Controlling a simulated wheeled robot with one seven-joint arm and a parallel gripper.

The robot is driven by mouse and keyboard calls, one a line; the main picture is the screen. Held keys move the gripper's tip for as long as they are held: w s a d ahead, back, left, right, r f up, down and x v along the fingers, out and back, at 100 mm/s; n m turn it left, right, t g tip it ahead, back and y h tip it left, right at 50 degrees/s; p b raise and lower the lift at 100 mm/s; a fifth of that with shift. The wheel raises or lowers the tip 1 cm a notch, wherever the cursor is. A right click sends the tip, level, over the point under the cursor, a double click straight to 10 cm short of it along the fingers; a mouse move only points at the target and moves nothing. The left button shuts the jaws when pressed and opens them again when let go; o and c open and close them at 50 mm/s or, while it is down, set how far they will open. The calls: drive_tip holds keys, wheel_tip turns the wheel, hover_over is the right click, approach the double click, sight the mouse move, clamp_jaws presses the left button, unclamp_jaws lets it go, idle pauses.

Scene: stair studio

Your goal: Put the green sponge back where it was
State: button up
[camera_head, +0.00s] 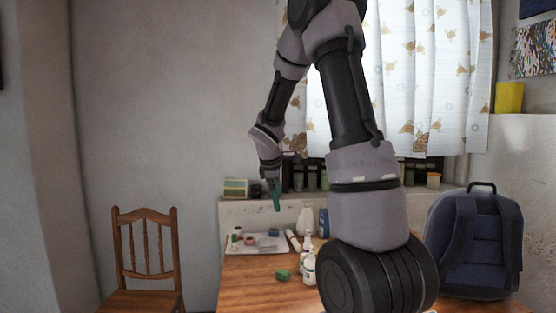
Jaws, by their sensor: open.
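A small green block, which looks like the green sponge (282,275), lies on the wooden table (245,284), left of a white bottle. My gripper (276,205) points down above the back part of the table, higher than the sponge and apart from it. Its fingers look teal. It is open, and I see nothing held in it, though it is small in this view. A white tray (236,249) lies at the back left of the table with small items on it, one of them blue.
White bottles (308,266) stand right of the sponge. A small framed picture (235,188) and several jars stand on the ledge behind. A wooden chair (146,255) is at left, a blue backpack (475,240) at right. The table's front left is clear. My arm hides part of the table.

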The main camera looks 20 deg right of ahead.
drive_tip(key=s+a+r+m+t+y, duration=0.1)
drive_tip(key=s+a+r+m, duration=0.2)
drive_tip(key=s, duration=0.6)
drive_tip(key=s+a+r+m+t+y, duration=0.1)
drive_tip(key=s+a+r+m, duration=0.3)
drive_tip(key=s+r+m, duration=0.4)
drive_tip(key=s+a+r+m+t+y, duration=0.1)
drive_tip(key=s+a+r+m+y, duration=0.2)
drive_tip(key=s, duration=0.6)
wheel_tip(320, 180, up, 3)
drive_tip(key=shift+s+a+r+m+t, duration=0.1)
drive_tip(key=shift+s+a+m+t, duration=0.25)
drive_tip(key=shift+a+m, duration=0.65)
drive_tip(key=shift+w+d, duration=0.1)
drive_tip(key=shift+d, duration=0.2)
